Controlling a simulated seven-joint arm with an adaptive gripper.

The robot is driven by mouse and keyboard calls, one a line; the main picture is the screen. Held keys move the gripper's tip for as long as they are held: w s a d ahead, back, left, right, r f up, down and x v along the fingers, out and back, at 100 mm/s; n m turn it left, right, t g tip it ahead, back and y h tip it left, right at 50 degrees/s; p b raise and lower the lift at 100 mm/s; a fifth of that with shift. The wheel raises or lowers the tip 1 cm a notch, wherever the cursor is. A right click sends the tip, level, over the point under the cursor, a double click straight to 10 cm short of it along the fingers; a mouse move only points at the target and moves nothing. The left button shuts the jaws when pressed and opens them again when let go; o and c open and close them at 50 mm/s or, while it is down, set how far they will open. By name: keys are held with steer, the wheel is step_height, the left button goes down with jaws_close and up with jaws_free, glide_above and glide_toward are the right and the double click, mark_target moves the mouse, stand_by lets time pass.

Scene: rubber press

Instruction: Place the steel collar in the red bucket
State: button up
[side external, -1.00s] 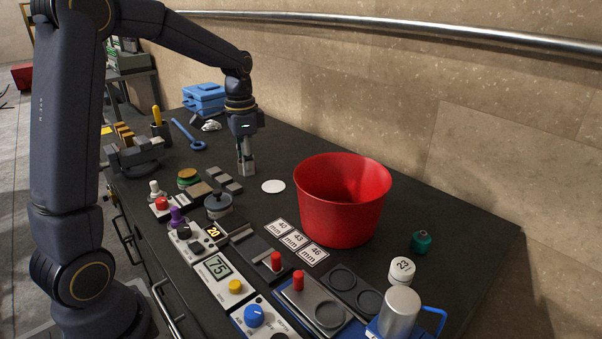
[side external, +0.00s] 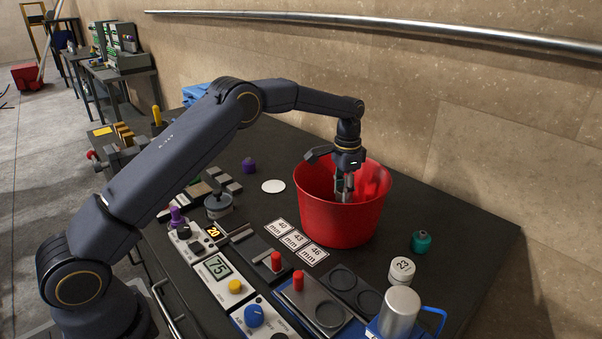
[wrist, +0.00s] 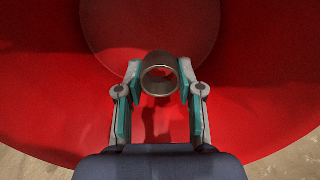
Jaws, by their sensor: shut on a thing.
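The red bucket (side external: 335,218) stands on the dark bench, right of the middle in the side external view. My gripper (side external: 344,194) points down into the bucket's mouth, with its fingertips below the rim. In the wrist view my gripper (wrist: 160,86) is shut on the steel collar (wrist: 160,73), a short hollow metal ring between the two fingertips. The collar is above the bucket's floor (wrist: 150,25), which shows beyond it. In the side external view the bucket wall hides the lower part of the held collar.
A white disc (side external: 273,186) and a purple object (side external: 249,165) lie left of the bucket. Number cards (side external: 296,241) and control boxes (side external: 228,279) are in front. A teal bottle (side external: 421,242) and a white weight (side external: 401,270) stand to the right. The wall is behind.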

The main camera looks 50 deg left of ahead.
steer(key=shift+f, duration=3.05)
steer(key=shift+f, duration=0.2)
steer(key=o, duration=1.2)
